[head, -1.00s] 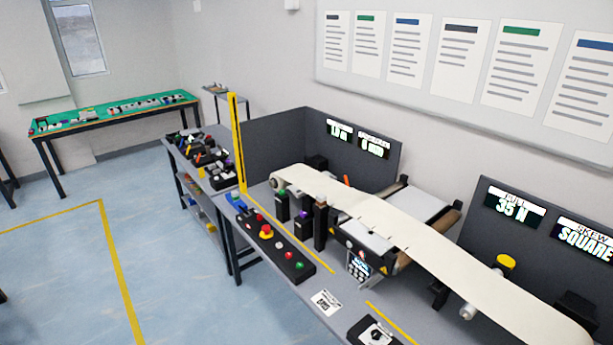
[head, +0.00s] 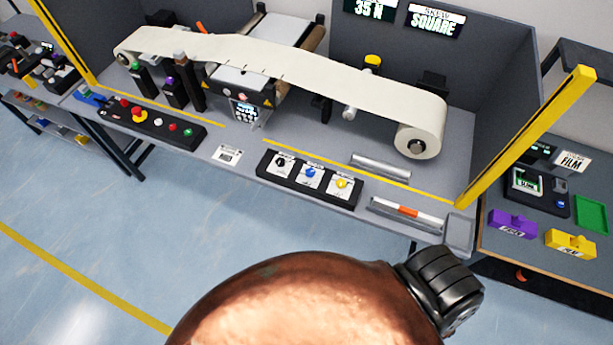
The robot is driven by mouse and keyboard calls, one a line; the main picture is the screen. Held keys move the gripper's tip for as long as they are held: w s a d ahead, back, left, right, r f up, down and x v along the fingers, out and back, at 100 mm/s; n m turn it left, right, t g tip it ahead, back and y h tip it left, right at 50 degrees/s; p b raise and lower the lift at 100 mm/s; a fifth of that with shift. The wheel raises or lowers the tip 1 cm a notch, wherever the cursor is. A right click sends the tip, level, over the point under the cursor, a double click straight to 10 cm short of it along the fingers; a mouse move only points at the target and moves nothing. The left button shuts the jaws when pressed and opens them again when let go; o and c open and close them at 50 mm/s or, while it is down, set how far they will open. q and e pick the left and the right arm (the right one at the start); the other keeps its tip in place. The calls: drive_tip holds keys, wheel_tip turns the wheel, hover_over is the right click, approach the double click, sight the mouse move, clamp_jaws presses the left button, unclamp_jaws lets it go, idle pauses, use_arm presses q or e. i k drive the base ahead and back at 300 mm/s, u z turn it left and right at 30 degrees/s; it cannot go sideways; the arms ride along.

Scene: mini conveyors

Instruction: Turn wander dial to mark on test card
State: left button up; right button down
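A black dial panel (head: 311,179) lies near the front edge of the grey bench. It carries a black dial (head: 281,161), a blue dial (head: 311,173) and a yellow dial (head: 342,183), each on a white plate. Their labels are too small to read, so I cannot tell which is the wander dial. A small white printed card (head: 227,154) lies on the bench left of the panel. Its print is unreadable, and I cannot tell if it is the test card. Neither gripper shows; only a copper and black part of my arm fills the bottom.
A pale web (head: 270,52) runs over rollers behind the panel to a roll (head: 418,141) at right. A red-and-green button box (head: 150,124) stands left. A yellow post (head: 525,137) rises at the right end. A side table holds a purple block (head: 512,224) and a yellow block (head: 570,243).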

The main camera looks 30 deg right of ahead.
sight(341, 183)
drive_tip(key=z, duration=1.4)
